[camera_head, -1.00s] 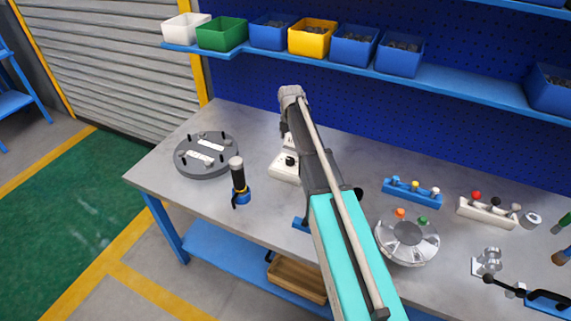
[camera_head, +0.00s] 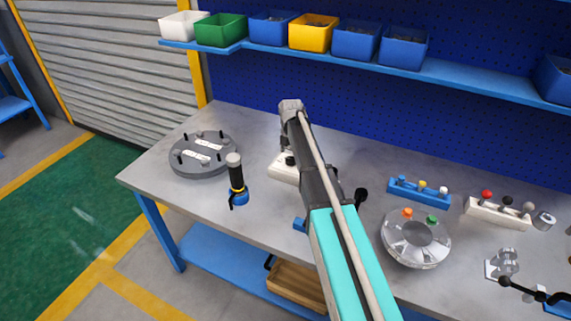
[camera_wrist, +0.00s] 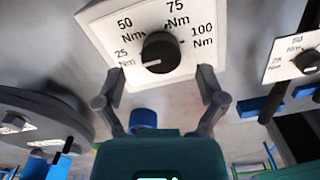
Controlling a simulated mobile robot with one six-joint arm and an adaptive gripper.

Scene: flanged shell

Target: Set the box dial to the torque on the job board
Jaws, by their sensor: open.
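The white dial box (camera_wrist: 97,22) fills the top middle of the wrist view, marked 25, 50, 75 and 100 Nm. Its black knob (camera_wrist: 160,52) has a pale pointer line aimed left, near the 25 Nm side. My gripper (camera_wrist: 161,76) is open, its fingers apart at either side of the box's near edge, with the knob ahead between them. Whether the fingers touch the box cannot be told. In the head view the white box (camera_head: 281,168) is partly hidden by my arm. I cannot make out a job board.
A second white dial face (camera_wrist: 283,62) with a black knob shows at right in the wrist view. A grey flanged disc (camera_head: 203,168) and a black-handled tool (camera_head: 236,176) stand left on the bench. A silver round part (camera_head: 416,245) and a blue rack (camera_head: 418,191) stand right.

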